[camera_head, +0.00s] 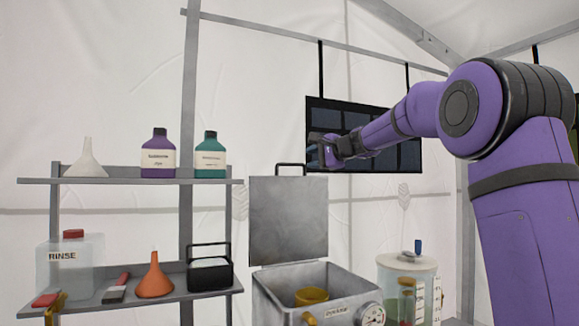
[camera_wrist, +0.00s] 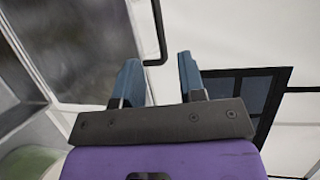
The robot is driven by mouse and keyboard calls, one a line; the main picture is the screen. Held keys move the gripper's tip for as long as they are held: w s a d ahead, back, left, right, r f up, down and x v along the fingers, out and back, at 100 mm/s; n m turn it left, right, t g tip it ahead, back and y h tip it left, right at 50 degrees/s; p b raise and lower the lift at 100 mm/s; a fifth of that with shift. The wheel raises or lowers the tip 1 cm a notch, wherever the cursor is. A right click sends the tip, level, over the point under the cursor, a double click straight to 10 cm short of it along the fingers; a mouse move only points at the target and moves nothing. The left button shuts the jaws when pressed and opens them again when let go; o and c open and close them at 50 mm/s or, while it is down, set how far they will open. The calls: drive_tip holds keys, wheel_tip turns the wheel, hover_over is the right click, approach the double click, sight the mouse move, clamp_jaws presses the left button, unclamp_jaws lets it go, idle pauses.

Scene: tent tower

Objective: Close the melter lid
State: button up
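The melter (camera_head: 345,285) is a grey metal box with a round gauge on its front, and a yellow object shows inside it. Its lid (camera_head: 288,222) stands open and upright at the back, with a dark handle (camera_head: 290,166) on its top edge. My gripper (camera_head: 322,150) is above and right of the lid in the head view. In the wrist view its two blue fingers (camera_wrist: 157,75) are apart with nothing between them. The lid (camera_wrist: 75,45) is at the left there, and the dark handle (camera_wrist: 160,40) shows just beyond the fingertips; contact is not visible.
A clear canister (camera_head: 405,280) stands right of the melter. Shelves (camera_head: 120,181) at left hold a white funnel (camera_head: 86,160), purple bottle (camera_head: 158,158), green bottle (camera_head: 210,158), rinse jug (camera_head: 75,262) and orange funnel (camera_head: 154,278). A dark window panel (camera_head: 365,115) is behind my arm.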

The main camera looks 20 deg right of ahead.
sight(291, 164)
drive_tip(key=x, duration=1)
drive_tip(key=shift+w, duration=0.1)
drive_tip(key=shift+a, duration=0.1)
clamp_jaws()
